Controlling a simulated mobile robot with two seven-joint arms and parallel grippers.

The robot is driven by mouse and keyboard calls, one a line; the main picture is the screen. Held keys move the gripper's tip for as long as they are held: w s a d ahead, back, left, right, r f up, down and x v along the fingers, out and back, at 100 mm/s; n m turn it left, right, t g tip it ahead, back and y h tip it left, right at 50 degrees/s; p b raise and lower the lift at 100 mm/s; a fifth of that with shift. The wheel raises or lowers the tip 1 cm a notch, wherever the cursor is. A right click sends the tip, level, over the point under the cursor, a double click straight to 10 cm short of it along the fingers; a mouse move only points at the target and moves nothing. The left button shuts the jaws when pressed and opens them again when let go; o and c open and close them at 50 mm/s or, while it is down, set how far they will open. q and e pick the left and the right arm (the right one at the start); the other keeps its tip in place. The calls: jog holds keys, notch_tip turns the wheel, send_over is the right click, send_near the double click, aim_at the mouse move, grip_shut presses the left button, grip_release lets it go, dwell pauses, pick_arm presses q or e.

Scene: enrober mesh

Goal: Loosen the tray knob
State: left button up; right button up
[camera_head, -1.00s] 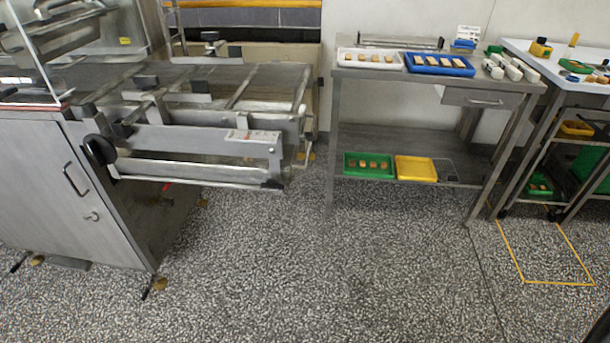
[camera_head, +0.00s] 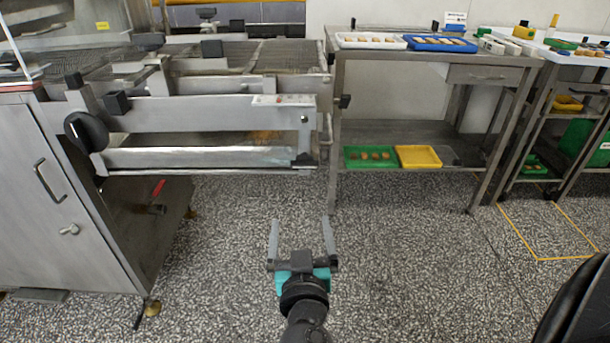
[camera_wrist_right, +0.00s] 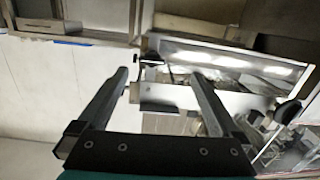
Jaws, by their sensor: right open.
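The steel enrober stands at the left of the head view, with its mesh belt (camera_head: 245,58) on top and a long steel tray-like part (camera_head: 200,157) along its front. A large black round knob (camera_head: 86,132) sits at the left end of that front; a small black knob (camera_head: 345,101) sticks out at the right end. I cannot tell which is the tray knob. My right gripper (camera_head: 301,222) is open and empty, over the floor in front of the machine, apart from it. The right wrist view shows its open fingers (camera_wrist_right: 159,76), with the round knob (camera_wrist_right: 288,111) at right. My left gripper is not in view.
A steel table (camera_head: 400,58) stands right of the machine, with a white tray (camera_head: 345,44) and blue tray (camera_head: 412,45) on top. Green (camera_head: 350,163) and yellow (camera_head: 437,163) trays are on its lower shelf. A red lever (camera_head: 158,189) shows under the machine. The speckled floor in front is clear.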

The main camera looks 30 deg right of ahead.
notch_tip(320, 180, up, 2)
jog(key=d+m, duration=0.1)
send_near(304, 167)
jog(key=shift+h, duration=0.5)
jog(key=x, duration=0.2)
jog(key=b+x, duration=0.1)
jog(key=x, duration=0.2)
jog(key=b+x, duration=0.1)
jog(key=x, duration=0.1)
jog(key=shift+w+f, duration=0.3)
jog(key=shift+w, duration=0.05)
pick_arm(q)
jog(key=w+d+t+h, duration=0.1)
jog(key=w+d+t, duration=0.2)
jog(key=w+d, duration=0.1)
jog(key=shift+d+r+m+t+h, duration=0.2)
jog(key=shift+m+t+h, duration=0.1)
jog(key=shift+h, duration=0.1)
pick_arm(e)
jog(key=shift+w+d+t, duration=0.3)
jog(key=shift+w+d, duration=0.15)
jog(key=shift+w, duration=0.2)
jog(key=c, duration=1.2)
